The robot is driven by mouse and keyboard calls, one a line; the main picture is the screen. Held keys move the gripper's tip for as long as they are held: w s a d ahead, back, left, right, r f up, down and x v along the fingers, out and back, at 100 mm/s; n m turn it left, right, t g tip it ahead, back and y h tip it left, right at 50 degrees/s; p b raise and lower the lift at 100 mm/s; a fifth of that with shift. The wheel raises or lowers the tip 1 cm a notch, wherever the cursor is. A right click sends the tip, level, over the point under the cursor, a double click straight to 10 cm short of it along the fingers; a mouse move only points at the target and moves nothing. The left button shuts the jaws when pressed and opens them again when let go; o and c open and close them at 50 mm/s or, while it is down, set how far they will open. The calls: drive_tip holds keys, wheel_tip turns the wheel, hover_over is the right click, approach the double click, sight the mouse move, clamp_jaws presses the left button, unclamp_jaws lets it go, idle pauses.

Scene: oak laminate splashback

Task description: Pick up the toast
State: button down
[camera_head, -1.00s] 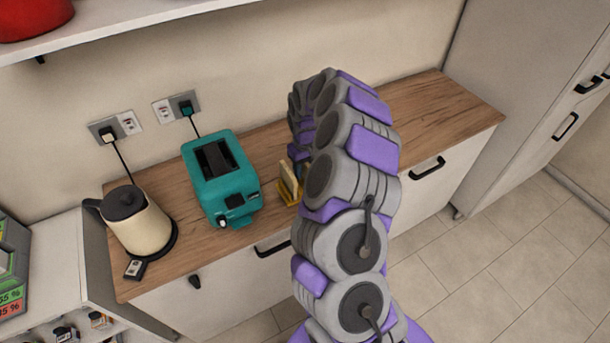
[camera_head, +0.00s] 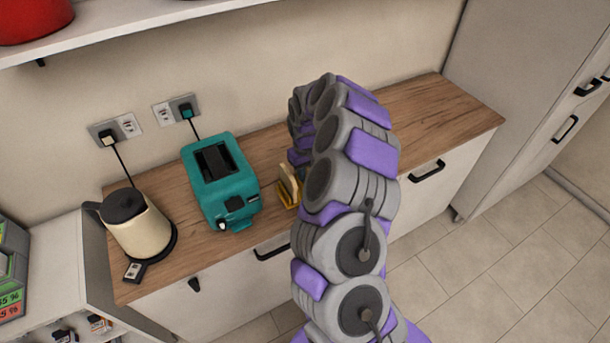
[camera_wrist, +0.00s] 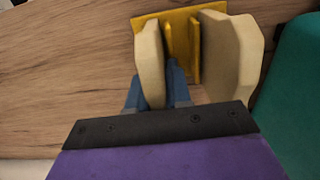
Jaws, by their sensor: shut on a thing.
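Two pale toast slices stand upright in a yellow rack (camera_wrist: 178,18) in the wrist view, one on each side of its divider. My gripper (camera_wrist: 155,88) has its blue fingers on either side of the left slice (camera_wrist: 150,48) and is shut on it. The slice's lower part is between the fingers. The other slice (camera_wrist: 230,48) stands to the right, apart from the fingers. In the head view, toast (camera_head: 287,178) and the rack (camera_head: 287,198) show at the arm's left edge; the gripper is hidden behind my arm.
A teal toaster (camera_head: 222,188) stands just left of the rack, near the slices in the wrist view (camera_wrist: 295,85). A cream kettle (camera_head: 142,232) is farther left. The wooden counter (camera_head: 435,105) is clear to the right. A shelf (camera_head: 150,20) runs above.

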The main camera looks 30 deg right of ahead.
wheel_tip(320, 180, up, 10)
drive_tip(key=shift+r+p, duration=0.1)
drive_tip(key=shift+p, duration=0.9)
drive_tip(key=shift+s, duration=0.1)
idle(0.4)
